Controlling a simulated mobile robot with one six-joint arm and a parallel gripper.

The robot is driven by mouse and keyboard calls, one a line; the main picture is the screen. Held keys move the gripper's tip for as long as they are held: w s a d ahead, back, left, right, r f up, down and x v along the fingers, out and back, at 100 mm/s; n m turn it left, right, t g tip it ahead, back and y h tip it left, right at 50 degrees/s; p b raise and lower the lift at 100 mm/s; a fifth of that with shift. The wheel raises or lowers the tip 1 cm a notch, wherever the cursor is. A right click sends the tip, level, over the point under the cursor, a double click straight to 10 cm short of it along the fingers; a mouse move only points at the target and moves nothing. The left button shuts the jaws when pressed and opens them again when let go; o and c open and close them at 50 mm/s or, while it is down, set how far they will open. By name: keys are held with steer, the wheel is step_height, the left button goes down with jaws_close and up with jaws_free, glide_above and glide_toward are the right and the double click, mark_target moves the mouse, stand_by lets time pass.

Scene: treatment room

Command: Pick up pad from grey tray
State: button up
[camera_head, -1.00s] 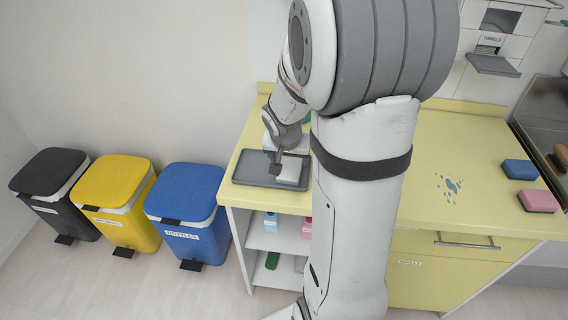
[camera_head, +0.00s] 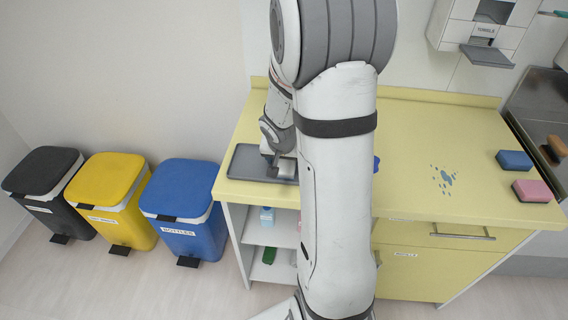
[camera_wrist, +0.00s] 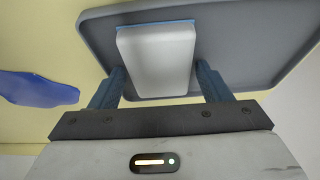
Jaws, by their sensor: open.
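The grey tray (camera_head: 240,163) lies on the yellow counter left of my arm, and it fills the upper part of the wrist view (camera_wrist: 255,45). In the wrist view a pale grey-white pad (camera_wrist: 155,62) with a blue edge at its far side lies on the tray. My gripper (camera_wrist: 160,85) is open. Its two dark fingers stand one on each side of the pad's near part, with gaps showing. In the head view my gripper (camera_head: 271,163) is low over the tray, and the pad (camera_head: 288,169) is mostly hidden behind it.
A flat blue item (camera_wrist: 38,88) lies on the counter beside the tray. Blue spots (camera_head: 443,180), a blue block (camera_head: 514,160) and a pink block (camera_head: 536,191) are further right. Black, yellow and blue bins (camera_head: 180,190) stand left of the counter. Shelves open below the tray.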

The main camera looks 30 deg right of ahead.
steer(key=shift+f, duration=0.15)
steer(key=c, duration=0.7)
